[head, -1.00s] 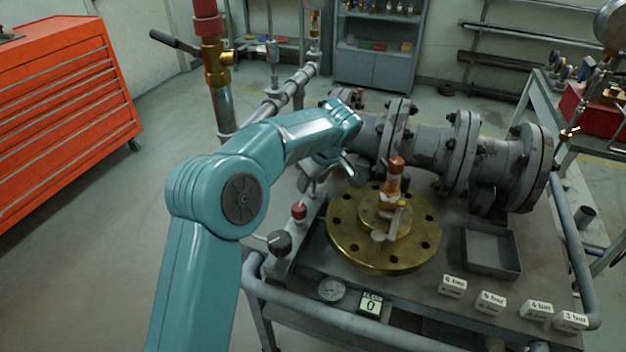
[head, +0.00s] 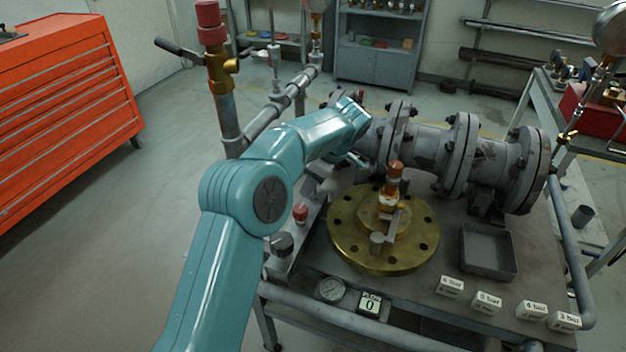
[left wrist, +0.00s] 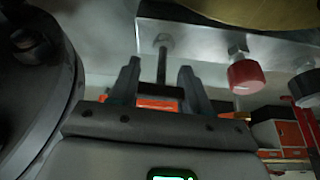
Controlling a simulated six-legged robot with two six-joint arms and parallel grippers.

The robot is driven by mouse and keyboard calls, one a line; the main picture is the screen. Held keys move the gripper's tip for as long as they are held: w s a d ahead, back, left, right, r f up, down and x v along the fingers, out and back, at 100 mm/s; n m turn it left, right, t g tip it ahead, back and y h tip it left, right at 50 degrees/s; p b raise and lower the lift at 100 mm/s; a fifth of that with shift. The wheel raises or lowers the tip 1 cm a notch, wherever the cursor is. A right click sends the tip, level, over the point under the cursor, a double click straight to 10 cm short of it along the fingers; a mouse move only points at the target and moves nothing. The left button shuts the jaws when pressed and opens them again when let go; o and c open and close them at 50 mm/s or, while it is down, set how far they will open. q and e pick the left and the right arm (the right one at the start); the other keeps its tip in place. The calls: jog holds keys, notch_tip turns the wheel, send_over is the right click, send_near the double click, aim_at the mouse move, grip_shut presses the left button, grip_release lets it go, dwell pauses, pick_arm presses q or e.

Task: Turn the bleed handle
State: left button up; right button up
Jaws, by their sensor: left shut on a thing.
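In the left wrist view, my left gripper (left wrist: 160,82) has its two dark fingers on either side of a thin grey stem. I take this stem to be the bleed handle (left wrist: 162,62), and the gripper is shut on it. It sticks out from a pale metal block (left wrist: 205,43), beside a red knob (left wrist: 245,76). In the head view, my teal left arm reaches over the bench and hides most of the fingers and handle. The red knob (head: 300,214) and a dark knob (head: 282,244) show just right of the arm. My right gripper is not seen.
A brass flange (head: 345,235) with an orange-capped fitting (head: 394,180) lies close right of the block. A flanged grey pipe (head: 430,140) runs behind.

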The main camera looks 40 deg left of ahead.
pick_arm(q)
jog(key=shift+a+r, duration=0.2)
jog(key=shift+r, duration=0.1)
jog(key=o, duration=1)
jog(key=shift+o, duration=0.3)
jog(key=shift+f, duration=0.1)
jog(key=shift+d, duration=0.15)
jog(key=s+p+v, duration=0.1)
jog(key=p+v, duration=0.4)
jog(key=v, duration=1.1)
jog(key=shift+w+r, duration=0.2)
jog(key=shift+w, duration=0.15)
jog(key=shift+c, duration=0.3)
